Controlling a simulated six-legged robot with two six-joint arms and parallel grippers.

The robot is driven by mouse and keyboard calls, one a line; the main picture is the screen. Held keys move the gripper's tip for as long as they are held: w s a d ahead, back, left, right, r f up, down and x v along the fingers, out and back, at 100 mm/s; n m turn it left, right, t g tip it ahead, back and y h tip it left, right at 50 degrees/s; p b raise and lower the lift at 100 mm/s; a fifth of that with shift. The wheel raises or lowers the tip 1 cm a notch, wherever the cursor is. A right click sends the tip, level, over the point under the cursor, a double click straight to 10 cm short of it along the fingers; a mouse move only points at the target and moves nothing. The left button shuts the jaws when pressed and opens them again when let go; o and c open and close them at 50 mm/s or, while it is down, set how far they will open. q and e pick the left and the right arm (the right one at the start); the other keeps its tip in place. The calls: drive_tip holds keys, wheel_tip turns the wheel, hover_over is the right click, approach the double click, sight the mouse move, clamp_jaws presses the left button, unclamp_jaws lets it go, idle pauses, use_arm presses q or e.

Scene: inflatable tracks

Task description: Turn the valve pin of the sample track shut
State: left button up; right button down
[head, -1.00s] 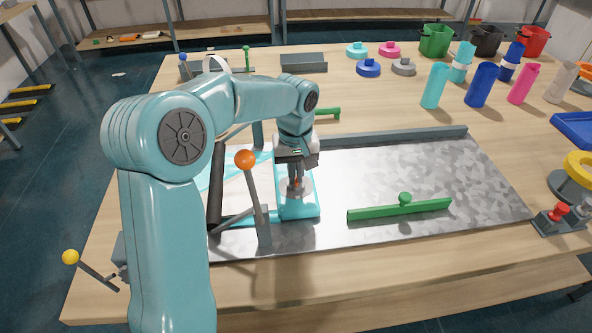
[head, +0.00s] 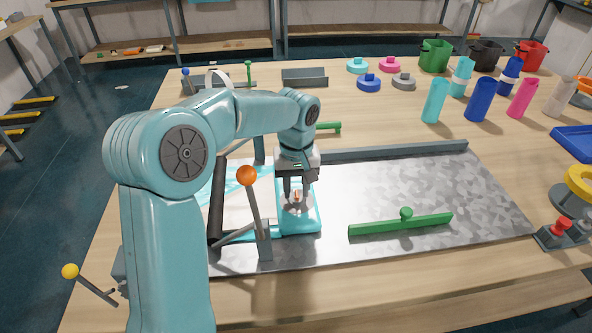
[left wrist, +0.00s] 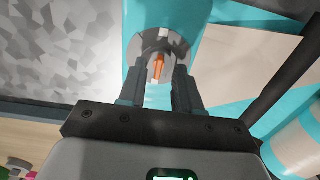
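The sample track (head: 310,219), turquoise with a pale middle, lies on a grey metal plate, partly hidden by my left arm. Near its right end is a round grey-white valve with a small orange valve pin (head: 297,196). The pin (left wrist: 158,66) also shows in the left wrist view, standing out from the valve disc. My left gripper (head: 296,195) points down over the valve. In the left wrist view its two dark fingers (left wrist: 158,88) are apart, with the pin in the gap just beyond their tips; no contact is visible. My right gripper is out of view.
A green bar (head: 400,224) lies on the metal plate (head: 450,185) to the right. The plate's right part is otherwise clear.

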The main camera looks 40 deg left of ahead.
sight(296, 194)
use_arm(q)
wheel_tip(296, 194, up, 16)
drive_tip(key=p, duration=0.2)
drive_tip(key=shift+f, duration=0.1)
idle(0.3)
